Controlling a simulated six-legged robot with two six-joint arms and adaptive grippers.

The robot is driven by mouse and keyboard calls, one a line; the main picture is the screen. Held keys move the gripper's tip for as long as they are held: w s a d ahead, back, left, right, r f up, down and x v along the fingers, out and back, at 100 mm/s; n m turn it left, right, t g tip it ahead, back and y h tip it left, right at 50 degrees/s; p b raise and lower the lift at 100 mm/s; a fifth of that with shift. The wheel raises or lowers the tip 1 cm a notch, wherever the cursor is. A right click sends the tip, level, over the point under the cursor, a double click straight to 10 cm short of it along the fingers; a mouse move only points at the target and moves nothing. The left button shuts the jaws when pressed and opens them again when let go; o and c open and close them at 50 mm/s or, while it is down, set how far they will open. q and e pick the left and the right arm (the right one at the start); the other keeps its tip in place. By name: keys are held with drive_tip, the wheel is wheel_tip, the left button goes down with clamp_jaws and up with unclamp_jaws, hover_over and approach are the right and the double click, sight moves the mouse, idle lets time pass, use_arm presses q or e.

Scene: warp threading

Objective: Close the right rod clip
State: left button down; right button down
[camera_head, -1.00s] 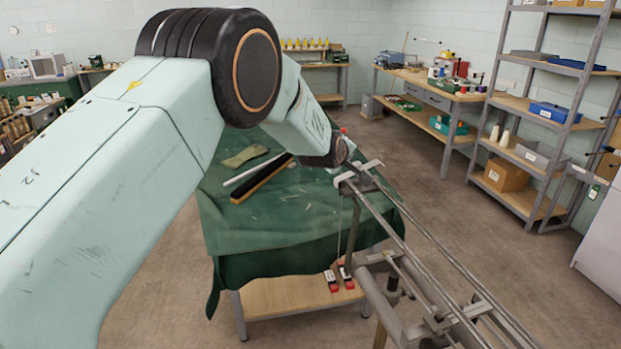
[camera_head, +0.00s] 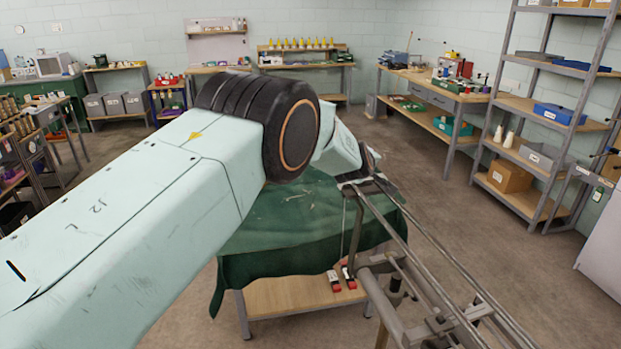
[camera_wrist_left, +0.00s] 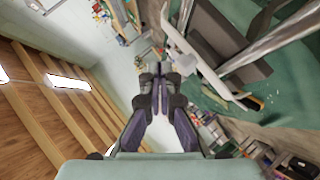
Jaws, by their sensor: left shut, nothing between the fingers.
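My left gripper (camera_wrist_left: 153,82) is shut with nothing between its fingers, seen in the left wrist view. In the head view my left arm reaches in from the left, and its wrist hides most of the gripper near the far end of the metal rods (camera_head: 432,242). A pale, hook-shaped piece (camera_wrist_left: 205,70) lies to the right of the fingers in the left wrist view, apart from them in the picture. I cannot tell whether it is the right rod clip. The clip's open or shut state is not clear. My right gripper is not in view.
A table with a green cloth (camera_head: 275,235) stands beyond the rods, partly behind my arm. Red-and-white pieces (camera_head: 335,281) are on its lower shelf. A shelf rack (camera_head: 545,110) stands at the right and a workbench (camera_head: 430,90) at the back. The floor to the right is clear.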

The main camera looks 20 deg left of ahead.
use_arm(q)
drive_tip(key=shift+w+f, duration=0.2)
drive_tip(key=shift+f, duration=0.05)
drive_tip(key=shift+s+r, duration=0.15)
idle(0.3)
